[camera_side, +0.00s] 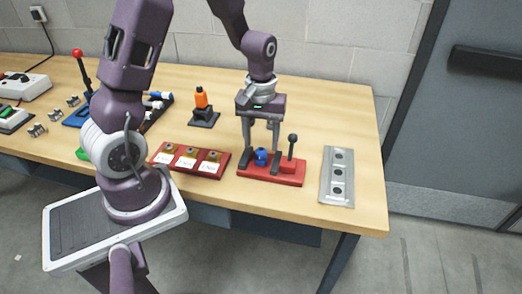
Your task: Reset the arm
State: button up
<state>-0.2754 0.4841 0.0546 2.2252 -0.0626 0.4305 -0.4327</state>
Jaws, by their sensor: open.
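My gripper (260,158) points down over a red block-like base (270,176) on the wooden table. Its two fingers are apart, with a small blue part (261,156) on the red base between or just behind them. I cannot tell whether the fingers touch it. A dark lever with a round knob (292,148) stands upright on the right of the same base, just right of the fingers.
A red strip with white labels (189,160) lies left of the gripper. An orange-topped device (203,106) stands behind it. A grey plate with round holes (337,177) lies to the right, near the table's right edge. A red-knobbed lever (80,68) and several metal parts are farther left.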

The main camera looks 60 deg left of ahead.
notch_tip(320, 180, up, 2)
jog(key=shift+r, duration=0.15)
jog(key=s+d+r+m+t, duration=0.2)
jog(key=s+d+r, duration=0.1)
jog(key=r, duration=0.4)
jog(key=s+d+r+m+t, duration=0.1)
jog(key=s+d+r+m, duration=0.25)
jog(key=r, duration=0.25)
jog(key=s+d+r+m+t, duration=0.1)
jog(key=s+r+m, duration=0.1)
jog(key=s, duration=0.3)
jog(key=s+d+r+m+t, duration=0.1)
jog(key=s+d+r+m, duration=0.1)
jog(key=s, duration=0.2)
jog(key=shift+s+d+r+t, duration=0.25)
jog(key=shift+s+r+t, duration=0.05)
jog(key=shift+s, duration=0.1)
